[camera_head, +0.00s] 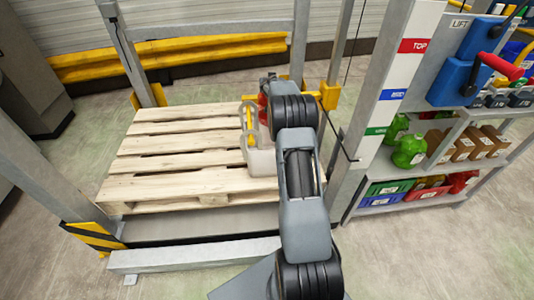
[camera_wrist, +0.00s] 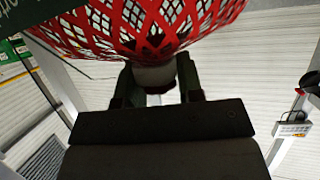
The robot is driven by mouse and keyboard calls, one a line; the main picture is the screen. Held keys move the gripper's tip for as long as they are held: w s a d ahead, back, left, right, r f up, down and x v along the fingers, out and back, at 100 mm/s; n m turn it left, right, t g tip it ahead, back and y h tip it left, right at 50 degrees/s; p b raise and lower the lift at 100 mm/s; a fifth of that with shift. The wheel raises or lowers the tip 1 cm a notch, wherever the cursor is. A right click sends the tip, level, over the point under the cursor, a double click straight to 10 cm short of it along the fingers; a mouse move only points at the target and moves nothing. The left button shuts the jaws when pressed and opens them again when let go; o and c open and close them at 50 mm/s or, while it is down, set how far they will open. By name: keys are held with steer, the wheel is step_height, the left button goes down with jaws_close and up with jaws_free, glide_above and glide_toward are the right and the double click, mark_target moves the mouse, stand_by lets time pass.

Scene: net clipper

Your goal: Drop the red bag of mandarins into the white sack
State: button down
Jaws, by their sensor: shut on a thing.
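The red net bag of mandarins (camera_wrist: 140,28) fills the top of the wrist view. My gripper (camera_wrist: 155,80) is shut on its pale grey neck. In the head view only a small red part of the bag (camera_head: 263,103) shows at the left of my wrist, and my fingers are hidden. The white sack (camera_head: 262,163) stands on the right part of the wooden pallet, partly hidden behind my arm. The red part appears close to the sack's far side; whether it is over the opening I cannot tell.
The wooden pallet (camera_head: 160,165) is otherwise bare on the left. A yellow upright piece (camera_head: 250,125) shows at the sack. Grey frame posts (camera_head: 130,55) and a yellow rail (camera_head: 170,55) border the pallet.

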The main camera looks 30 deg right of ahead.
steer(key=shift+f+b, duration=0.35)
steer(key=shift+f, duration=0.25)
steer(key=c, duration=0.9)
jaws_free()
steer(key=shift+c, duration=0.2)
steer(key=shift+o, duration=1.3)
steer(key=shift+f, duration=0.15)
steer(key=shift+a, duration=0.1)
steer(key=shift+s+a+b, duration=0.25)
steer(key=shift+s+b, duration=0.2)
steer(key=shift+b, duration=0.25)
steer(key=b+v, duration=0.4)
steer(key=v, duration=0.9)
steer(key=shift+r+b, duration=0.25)
steer(key=shift+b, duration=0.1)
